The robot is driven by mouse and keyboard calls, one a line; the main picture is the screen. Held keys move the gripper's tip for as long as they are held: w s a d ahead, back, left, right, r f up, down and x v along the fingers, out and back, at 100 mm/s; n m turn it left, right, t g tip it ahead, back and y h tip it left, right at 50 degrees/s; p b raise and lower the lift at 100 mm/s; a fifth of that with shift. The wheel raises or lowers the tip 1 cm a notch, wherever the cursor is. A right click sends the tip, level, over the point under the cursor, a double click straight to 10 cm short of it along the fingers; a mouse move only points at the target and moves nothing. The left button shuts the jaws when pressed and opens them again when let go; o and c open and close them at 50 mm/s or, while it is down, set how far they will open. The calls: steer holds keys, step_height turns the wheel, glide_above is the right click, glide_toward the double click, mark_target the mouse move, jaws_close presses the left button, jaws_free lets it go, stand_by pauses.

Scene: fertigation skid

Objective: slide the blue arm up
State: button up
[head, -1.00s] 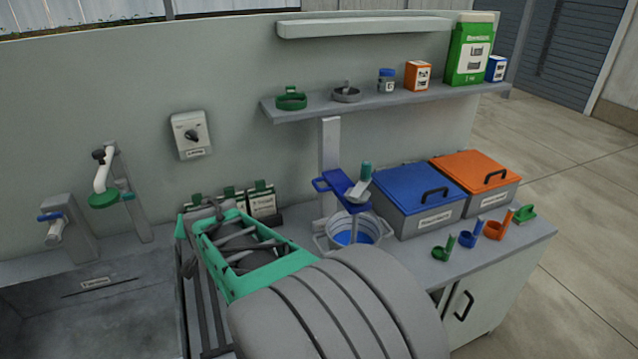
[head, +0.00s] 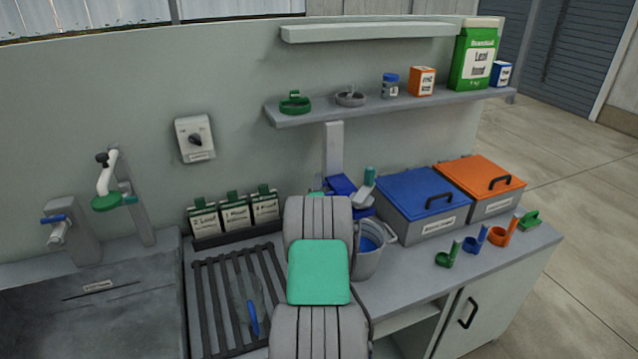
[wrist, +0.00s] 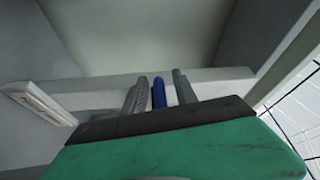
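The blue arm (head: 342,185) sits on the pale upright post (head: 333,150) below the shelf, above the bucket (head: 370,262). My own arm hides its left part in the head view. A grey piece with a green-teal top (head: 367,186) is at its right end. In the wrist view, a blue bar (wrist: 158,94), apparently part of the blue arm, stands between the two grey fingers of my gripper (wrist: 160,88). A narrow gap shows on each side of the bar, so the fingers look open around it. My gripper's fingers are hidden in the head view.
A blue-lidded bin (head: 420,190) and an orange-lidded bin (head: 485,180) stand to the right. The shelf (head: 435,100) with several containers is above. Label cards (head: 235,213) and a drain rack (head: 215,300) are at left. Several small coloured holders (head: 475,238) line the right counter.

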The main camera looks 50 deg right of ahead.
steer(key=shift+w+d, duration=0.1)
steer(key=shift+d, duration=0.05)
steer(key=c, duration=0.7)
jaws_close()
